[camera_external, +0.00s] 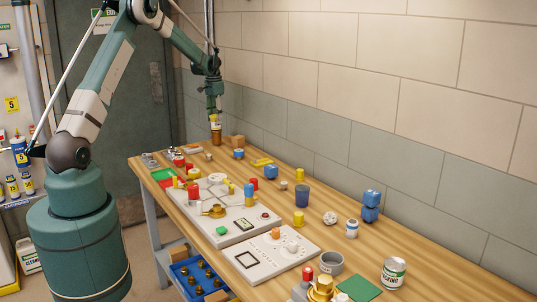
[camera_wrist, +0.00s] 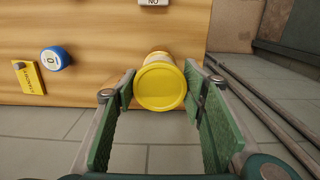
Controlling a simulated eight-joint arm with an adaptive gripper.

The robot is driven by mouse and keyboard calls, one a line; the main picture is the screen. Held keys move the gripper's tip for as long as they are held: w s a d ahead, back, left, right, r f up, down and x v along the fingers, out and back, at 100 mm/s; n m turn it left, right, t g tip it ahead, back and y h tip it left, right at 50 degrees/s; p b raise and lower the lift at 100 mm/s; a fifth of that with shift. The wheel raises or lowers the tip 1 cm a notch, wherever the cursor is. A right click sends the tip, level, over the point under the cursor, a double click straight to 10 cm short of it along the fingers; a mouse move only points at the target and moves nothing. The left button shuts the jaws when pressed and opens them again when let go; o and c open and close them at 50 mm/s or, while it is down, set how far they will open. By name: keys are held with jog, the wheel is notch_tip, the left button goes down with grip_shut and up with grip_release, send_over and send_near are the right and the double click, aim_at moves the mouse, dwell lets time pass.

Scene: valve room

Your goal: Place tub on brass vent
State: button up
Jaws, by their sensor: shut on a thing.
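My gripper (camera_external: 215,108) is at the far end of the bench, pointing down. It is shut on a small tub with a round yellow lid (camera_wrist: 160,87). In the wrist view the fingers (camera_wrist: 160,92) flank the lid. A low, wide brass fitting (camera_external: 215,211) sits on the white panel. A larger brass fitting (camera_external: 320,289) stands at the near edge of the view, partly cut off. I cannot tell which one is the brass vent.
The wooden bench (camera_external: 400,270) runs along a tiled wall. The large white panel (camera_external: 240,228) carries several knobs and posts. A blue crate (camera_external: 200,277) sits below.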

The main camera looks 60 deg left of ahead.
aim_at(215, 115)
jog(key=shift+f, duration=0.2)
jog(key=o, duration=0.9)
jog(key=shift+r, duration=0.1)
jog(key=shift+r, duration=0.1)
notch_tip(215, 115, up, 12)
jog(key=shift+r+b, duration=0.1)
jog(key=shift+b, duration=0.2)
dwell(0.6)
